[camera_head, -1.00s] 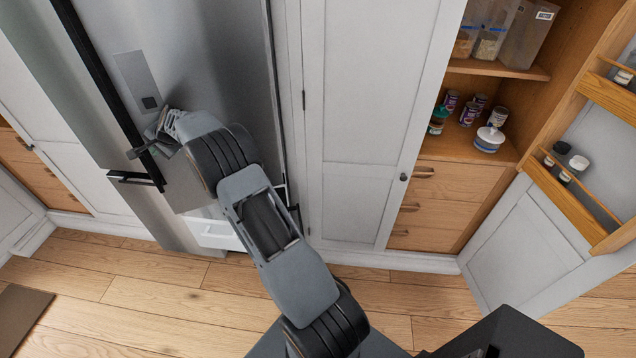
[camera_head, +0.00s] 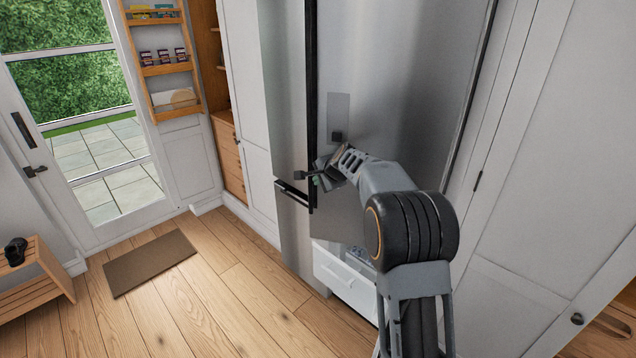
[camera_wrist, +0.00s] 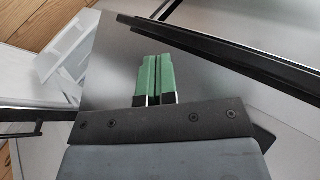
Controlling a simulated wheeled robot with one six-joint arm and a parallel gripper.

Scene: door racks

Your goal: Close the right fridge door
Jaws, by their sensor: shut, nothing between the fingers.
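The right fridge door (camera_head: 400,80) is brushed steel with a small dark square on a grey panel. A long black handle (camera_head: 311,100) runs down beside its left edge. My gripper (camera_head: 318,181) is at the lower left part of this door, close to the handle's lower end. In the wrist view its green fingers (camera_wrist: 155,78) are together and empty, in front of a grey steel surface. I cannot tell whether they touch it. A white drawer (camera_head: 345,278) shows below the door. My arm hides part of the door's lower right, and its gap is unclear.
A short black handle (camera_head: 293,193) is on the lower left fridge front. A glazed door (camera_head: 95,215), a brown mat (camera_head: 150,262) and a wooden bench (camera_head: 35,285) are at left. White cabinet doors (camera_head: 570,130) stand at right. Wooden floor (camera_head: 225,300) is clear in front.

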